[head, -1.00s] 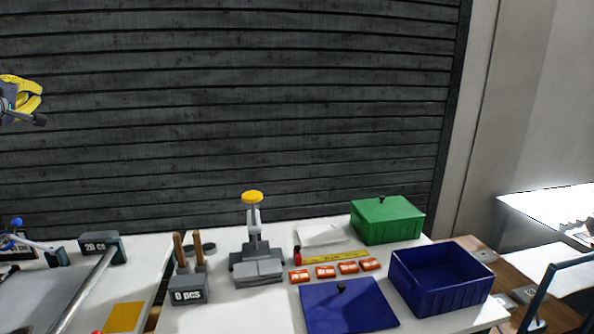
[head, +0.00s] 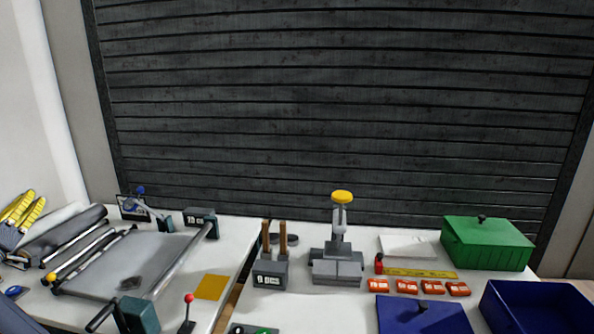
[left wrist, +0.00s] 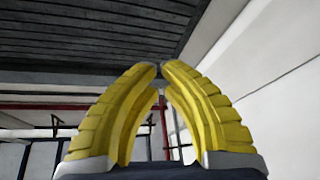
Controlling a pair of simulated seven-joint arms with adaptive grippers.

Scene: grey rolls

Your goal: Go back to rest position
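My left gripper (head: 33,200) shows at the far left edge of the head view, with its yellow ribbed fingers pointing up. It is beside the left end of the table with the grey rolls. In the left wrist view its fingertips (left wrist: 159,66) come together at the top, and nothing is held between them. Behind the fingers only wall, ceiling and red and dark bars show. My right gripper is in neither view.
Dark grey rolls (head: 68,238) lie near the left gripper, beside a grey plate with a roller bar (head: 185,260). To the right stand a grey press with a yellow knob (head: 342,197), a green lidded box (head: 487,245) and a blue bin (head: 535,308). Orange pieces (head: 407,287) lie between them.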

